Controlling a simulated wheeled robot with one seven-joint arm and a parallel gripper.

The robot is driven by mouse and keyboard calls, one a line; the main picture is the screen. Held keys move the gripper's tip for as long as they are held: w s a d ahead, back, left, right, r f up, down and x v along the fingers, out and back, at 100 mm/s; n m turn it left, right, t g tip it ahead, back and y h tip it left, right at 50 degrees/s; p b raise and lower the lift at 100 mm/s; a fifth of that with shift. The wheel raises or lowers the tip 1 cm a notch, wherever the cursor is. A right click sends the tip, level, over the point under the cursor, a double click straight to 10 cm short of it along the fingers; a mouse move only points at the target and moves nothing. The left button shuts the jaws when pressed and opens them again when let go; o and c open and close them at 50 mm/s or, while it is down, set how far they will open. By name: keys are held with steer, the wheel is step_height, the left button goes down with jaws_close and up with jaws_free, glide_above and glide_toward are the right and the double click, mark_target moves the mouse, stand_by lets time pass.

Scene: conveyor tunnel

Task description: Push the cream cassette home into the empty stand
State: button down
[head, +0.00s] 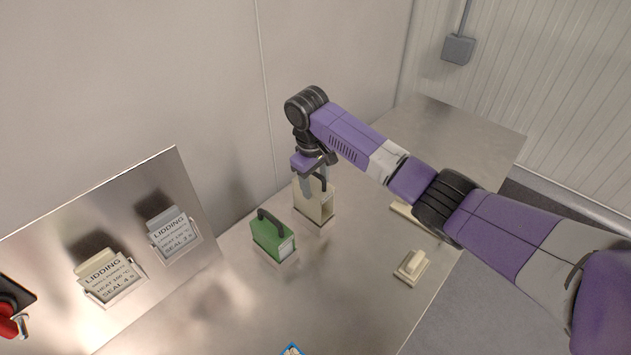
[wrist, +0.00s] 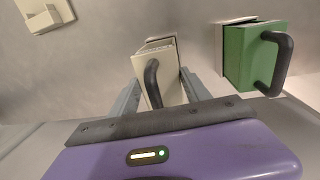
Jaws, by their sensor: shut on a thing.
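The cream cassette (head: 311,205) stands upright on the steel table against the wall, with a dark handle on it. It also shows in the wrist view (wrist: 161,61), with its black handle toward my gripper. My gripper (head: 315,181) is above the cassette and shut on it, its grey fingers on either side in the wrist view (wrist: 160,88). A pale stand edge (wrist: 152,43) shows at the cassette's far end, and a low rim shows at its foot in the head view. How deep the cassette sits is not clear.
A green cassette (head: 272,237) with a black handle sits in its own stand close to the left. A cream block on a plate (head: 412,266) lies to the right. Another pale piece is partly behind my arm. A steel panel with two lidding cards (head: 112,278) stands at left.

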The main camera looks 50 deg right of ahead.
mark_target(315, 186)
steer(key=shift+f+b, duration=0.85)
steer(key=shift+f, duration=1.3)
steer(key=shift+r, duration=0.15)
steer(key=shift+c, duration=2.1)
jaws_free()
steer(key=shift+a+r+b, duration=0.2)
steer(key=shift+a+r, duration=0.05)
steer(key=shift+r, duration=1.7)
steer(key=shift+a+r+b, duration=0.15)
steer(key=shift+a+r, duration=0.05)
steer(key=shift+r, duration=1.7)
